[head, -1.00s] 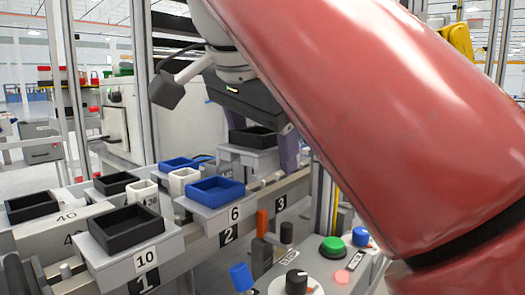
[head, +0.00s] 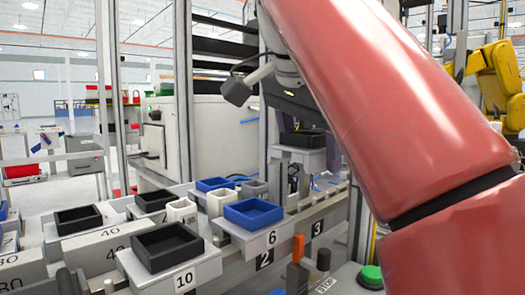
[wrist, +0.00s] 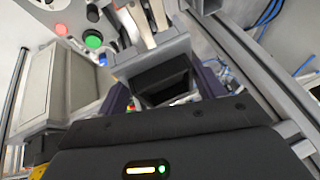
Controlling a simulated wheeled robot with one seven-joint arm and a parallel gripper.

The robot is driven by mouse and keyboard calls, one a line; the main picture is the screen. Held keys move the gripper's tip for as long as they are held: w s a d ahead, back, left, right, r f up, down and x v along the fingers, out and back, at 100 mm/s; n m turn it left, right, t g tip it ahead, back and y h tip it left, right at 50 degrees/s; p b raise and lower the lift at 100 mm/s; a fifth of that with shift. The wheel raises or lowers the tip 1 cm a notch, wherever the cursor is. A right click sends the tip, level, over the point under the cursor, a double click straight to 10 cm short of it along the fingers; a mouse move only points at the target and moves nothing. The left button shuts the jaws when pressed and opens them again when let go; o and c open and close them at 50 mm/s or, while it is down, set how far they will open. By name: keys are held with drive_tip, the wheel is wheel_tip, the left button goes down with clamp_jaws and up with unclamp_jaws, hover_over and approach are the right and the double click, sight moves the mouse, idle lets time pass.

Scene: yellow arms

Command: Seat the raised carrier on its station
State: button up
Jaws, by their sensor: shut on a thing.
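My gripper (wrist: 163,92) is shut on a grey carrier (wrist: 152,63) with a black tray (wrist: 168,88) in it. The purple fingers grip the carrier from both sides. In the head view the held carrier (head: 303,159) looks level and hangs above the conveyor rail, behind and slightly left of the plate marked 3 (head: 317,228). A gap shows under it. The station seat is partly hidden, so I cannot tell how well the carrier lines up with it.
A carrier marked 6 with a blue tray (head: 253,213) sits by plate 2. A carrier marked 10 with a black tray (head: 167,246) is front left. A green button (head: 371,275) is front right. Several other trays stand at the left.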

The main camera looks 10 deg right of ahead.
drive_tip(key=w, duration=0.1)
drive_tip(key=w+d, duration=0.1)
drive_tip(key=w, duration=0.2)
drive_tip(key=shift+d+f, duration=0.25)
drive_tip(key=shift+d, duration=0.1)
drive_tip(key=b, duration=0.1)
approach(312, 206)
drive_tip(key=shift+w+r+x, duration=0.1)
drive_tip(key=shift+w+x, duration=0.1)
drive_tip(key=shift+x, duration=1.05)
drive_tip(key=shift+w+r+x, duration=0.15)
drive_tip(key=shift+w+x, duration=0.05)
drive_tip(key=shift+x, duration=1.05)
drive_tip(key=shift+d+f+b, duration=0.1)
drive_tip(key=shift+f+b, duration=0.5)
drive_tip(key=shift+f, duration=0.3)
drive_tip(key=o, duration=1.2)
drive_tip(key=shift+o, duration=0.2)
